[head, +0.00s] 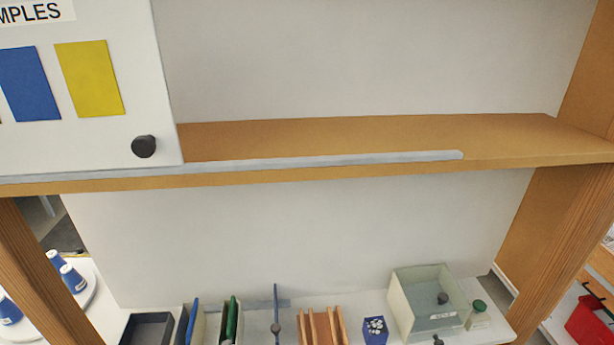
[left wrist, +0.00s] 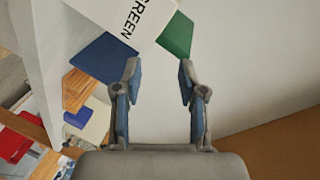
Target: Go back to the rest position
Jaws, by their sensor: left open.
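My left gripper (left wrist: 158,80) shows in the left wrist view with its two fingers apart and nothing between them. Beyond its fingertips is a white panel with the word GREEN (left wrist: 132,20), a green patch (left wrist: 176,36) and a blue patch (left wrist: 98,58). I cannot tell how far the fingertips are from the panel. Neither gripper shows in the head view.
A wooden shelf (head: 370,140) crosses the head view, with a metal rail (head: 330,160) along its front. A white sample door (head: 90,130) with a dark knob (head: 144,146) stands at left. Below are a clear bin (head: 405,300), a blue box (head: 374,338) and upright dividers.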

